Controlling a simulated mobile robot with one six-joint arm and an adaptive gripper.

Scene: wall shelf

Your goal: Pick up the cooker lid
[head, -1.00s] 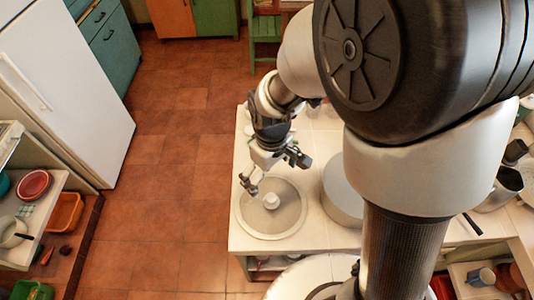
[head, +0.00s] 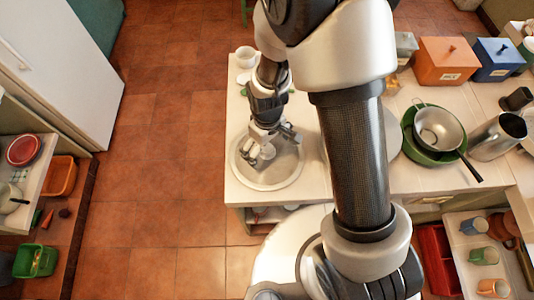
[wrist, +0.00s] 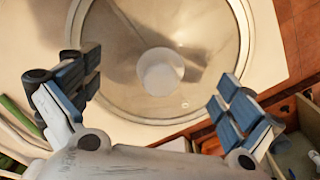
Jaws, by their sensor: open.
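The cooker lid (head: 272,180) is a round, clear glass disc with a pale rim and a white knob in its middle, lying flat at the left end of the white counter. In the wrist view the lid (wrist: 110,60) fills the upper middle, with its knob (wrist: 160,72) near the centre. My gripper (head: 265,148) is over the lid in the head view and hides part of it. In the wrist view my gripper (wrist: 153,88) is open and empty, one finger on each side of the knob. I cannot tell its exact height above the glass.
A green bowl (head: 434,155) with a pan (head: 438,128) in it, a metal jug (head: 497,136), an orange box (head: 446,62) and a blue box (head: 495,59) stand on the counter to the right. A white cup (head: 245,57) stands at the far left edge.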

